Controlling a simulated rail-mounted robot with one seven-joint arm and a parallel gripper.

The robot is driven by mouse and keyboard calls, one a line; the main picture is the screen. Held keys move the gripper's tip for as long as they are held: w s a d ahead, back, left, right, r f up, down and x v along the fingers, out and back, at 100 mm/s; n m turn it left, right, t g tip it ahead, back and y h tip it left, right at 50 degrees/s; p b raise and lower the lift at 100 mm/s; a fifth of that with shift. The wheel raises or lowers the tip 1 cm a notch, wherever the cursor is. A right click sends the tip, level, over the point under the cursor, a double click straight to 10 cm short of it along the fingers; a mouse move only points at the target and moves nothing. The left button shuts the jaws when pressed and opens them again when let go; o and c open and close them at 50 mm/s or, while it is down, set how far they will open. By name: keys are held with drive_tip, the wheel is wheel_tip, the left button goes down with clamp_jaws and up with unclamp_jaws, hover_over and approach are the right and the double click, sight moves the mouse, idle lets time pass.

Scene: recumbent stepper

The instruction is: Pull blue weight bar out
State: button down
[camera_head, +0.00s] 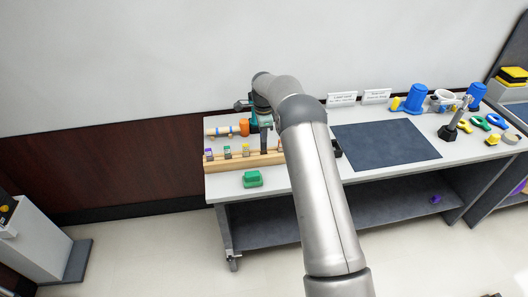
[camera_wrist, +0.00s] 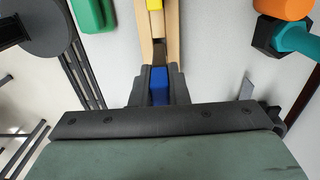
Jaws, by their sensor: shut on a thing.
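The blue weight bar (camera_wrist: 159,88) shows as a blue block between the fingers of my gripper (camera_wrist: 158,72) in the wrist view. My gripper is shut on it. The block lies in line with the wooden rack (camera_wrist: 172,30), close to its near end; I cannot tell whether it is still inside the rack. A yellow piece (camera_wrist: 154,4) sits further along the same rack. In the head view the rack (camera_head: 222,164) stands at the left of the table, and my arm hides the blue bar.
A green block (camera_head: 252,179) lies in front of the rack. Dumbbells with orange (camera_head: 244,127) and teal ends lie behind it. A dark mat (camera_head: 385,141) covers the table's middle. Blue cylinders and small coloured pieces stand at the right.

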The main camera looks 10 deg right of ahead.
drive_tip(key=shift+r, duration=0.3)
drive_tip(key=shift+r+p, duration=0.75)
drive_tip(key=shift+r, duration=0.75)
